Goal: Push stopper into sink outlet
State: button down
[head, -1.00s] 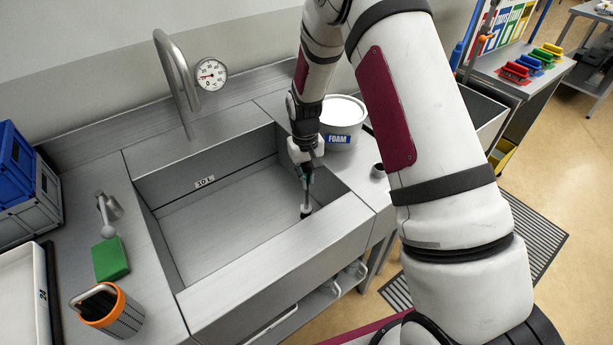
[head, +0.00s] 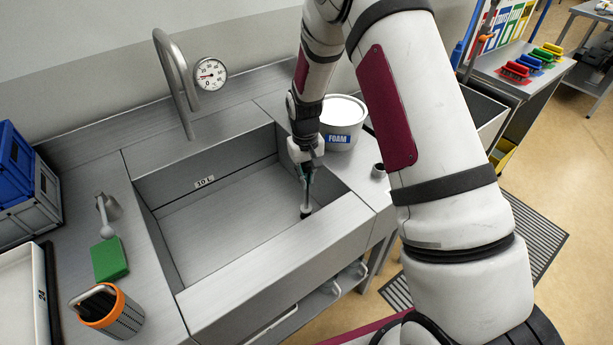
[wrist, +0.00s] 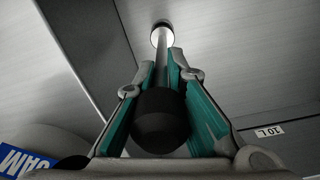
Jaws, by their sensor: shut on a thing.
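The stopper is a thin upright rod (wrist: 161,55) with a round black knob (wrist: 160,116) at its top. My gripper (wrist: 160,85) is shut on the stopper, its teal-lined fingers on either side of the rod and knob. In the head view my gripper (head: 304,176) points down into the sink (head: 215,221), close to its right wall. The stopper's dark lower end (head: 306,212) is at the sink floor near the front right corner. In the wrist view a bright round rim (wrist: 161,28) surrounds the rod's far end, at the outlet. I cannot tell how deep the stopper sits.
A white FOAM tub (head: 342,123) stands on the counter right beside my arm. A curved tap (head: 175,80) and a dial gauge (head: 210,75) are behind the sink. A green sponge (head: 110,259) and an orange-rimmed holder (head: 108,311) are on the left counter. The sink is otherwise empty.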

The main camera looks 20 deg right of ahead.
jog(key=shift+f+b, duration=0.6)
jog(key=shift+f, duration=1.2)
jog(key=c, duration=1.6)
grip_release()
jog(key=shift+o, duration=0.2)
notch_tip(320, 180, up, 12)
jog(key=shift+a, duration=0.15)
